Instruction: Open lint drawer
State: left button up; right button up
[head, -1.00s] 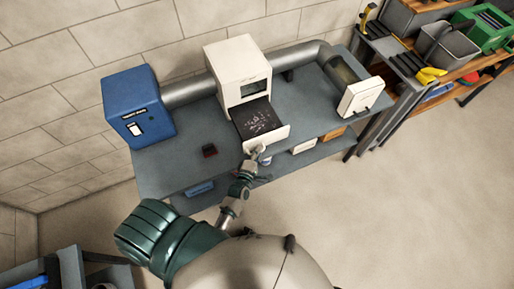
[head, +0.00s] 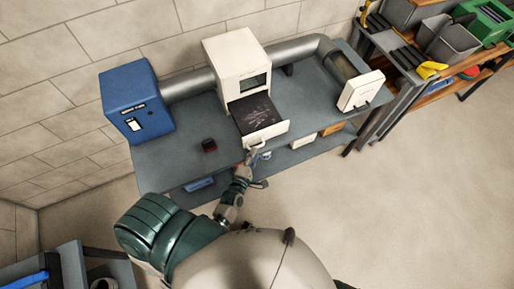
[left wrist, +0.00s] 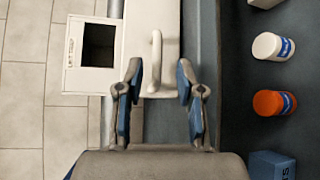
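The lint drawer (head: 266,135) is pulled out of the white box (head: 240,60) on the grey bench. Its dark tray (head: 257,113) shows pale specks inside. In the left wrist view the drawer's white handle (left wrist: 156,48) is a bar on the white front. My left gripper (head: 254,154) is at the drawer's front, low by the handle. In the left wrist view this gripper (left wrist: 158,75) has its fingers spread, one on each side of the handle's near end, with gaps to both. My right gripper is not in view.
A blue box (head: 137,102) stands at the bench's left, joined by a metal duct (head: 190,87). A small dark red block (head: 209,145) lies left of the drawer. A white duct end (head: 360,91) stands at right. Jars (left wrist: 272,47) sit on the lower shelf.

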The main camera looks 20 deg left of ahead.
pick_arm(q)
jog(key=s+r, duration=0.1)
jog(key=s, duration=0.5)
jog(key=shift+s+d, duration=0.2)
jog(key=shift+s, duration=0.15)
jog(key=s+d+f+m+g+h, duration=0.1)
jog(key=s+f+m+g, duration=0.25)
jog(key=f, duration=0.55)
jog(key=s+d+f+m+g+h, duration=0.15)
jog(key=s+f+m, duration=0.3)
jog(key=f, duration=0.45)
jog(key=s+d+f+m+g, duration=0.2)
jog(key=s+f+m+g, duration=0.15)
jog(key=f, duration=0.55)
jog(key=s+a+f+m+g, duration=0.3)
jog(key=s+f+m, duration=0.3)
jog(key=s, duration=0.4)
jog(key=s+a+f+m+g+y, duration=0.1)
jog(key=s+a+f+m+g, duration=0.2)
jog(key=s+f, duration=0.5)
jog(key=s+a+m, duration=0.1)
jog(key=s+m, duration=0.1)
jog(key=shift+a+m+g, duration=0.15)
jog(key=shift+m+g, duration=0.2)
